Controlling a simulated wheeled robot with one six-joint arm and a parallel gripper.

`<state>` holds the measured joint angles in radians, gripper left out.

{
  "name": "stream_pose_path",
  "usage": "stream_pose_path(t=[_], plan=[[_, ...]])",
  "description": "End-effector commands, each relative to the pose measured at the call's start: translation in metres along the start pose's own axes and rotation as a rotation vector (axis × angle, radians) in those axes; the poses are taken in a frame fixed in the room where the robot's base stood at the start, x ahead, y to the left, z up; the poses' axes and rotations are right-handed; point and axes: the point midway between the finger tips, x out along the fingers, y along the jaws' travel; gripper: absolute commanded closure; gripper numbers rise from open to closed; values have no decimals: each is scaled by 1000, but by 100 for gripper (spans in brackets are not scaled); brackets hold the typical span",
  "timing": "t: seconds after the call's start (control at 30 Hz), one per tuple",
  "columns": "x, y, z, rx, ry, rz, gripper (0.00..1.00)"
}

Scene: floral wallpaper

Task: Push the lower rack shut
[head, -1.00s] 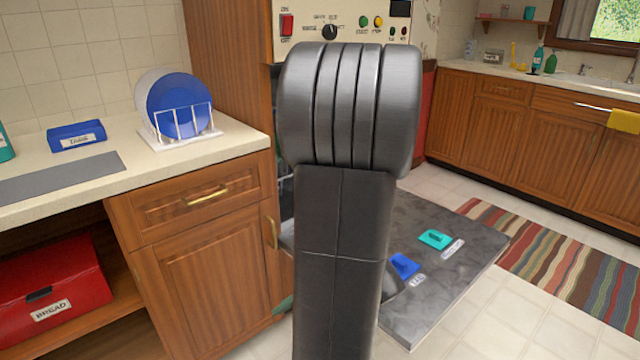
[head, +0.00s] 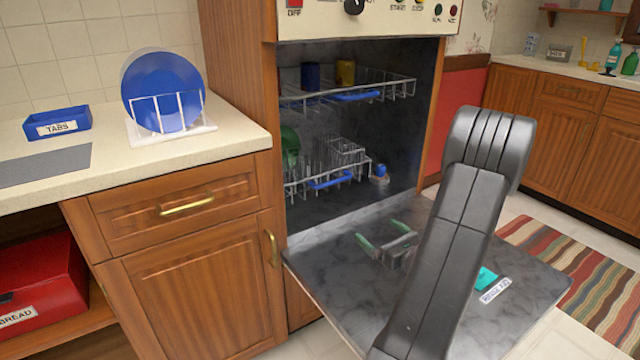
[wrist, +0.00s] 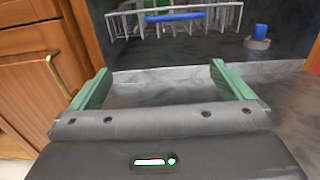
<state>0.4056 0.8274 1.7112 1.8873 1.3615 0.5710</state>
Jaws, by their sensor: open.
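The lower rack (head: 330,181) is a grey wire basket with a blue front handle, low inside the open dishwasher. It holds a green plate and other dishes. In the wrist view its front and blue handle (wrist: 175,16) show at the top, ahead of my fingers. My gripper (head: 383,235) has green fingers that are apart and empty. It is over the lowered dishwasher door, in front of the rack and apart from it. In the wrist view the gripper (wrist: 160,69) points toward the tub. How far the rack is in is hard to tell.
The open door (head: 335,275) lies flat below my arm. The upper rack (head: 360,93) with cups is above, inside the tub. A small blue-topped item (head: 380,173) is right of the lower rack. A cabinet (head: 190,290) stands close on the left.

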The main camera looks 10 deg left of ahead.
Motion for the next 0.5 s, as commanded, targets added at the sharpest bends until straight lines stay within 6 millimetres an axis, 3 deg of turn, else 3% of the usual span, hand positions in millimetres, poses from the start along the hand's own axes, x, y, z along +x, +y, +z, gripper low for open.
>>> stream_pose_path(t=[0.3, 0.5], plan=[[57, 1, 0, -2, 1, 3, 0], [70, 1, 0, -2, 1, 2, 0]])
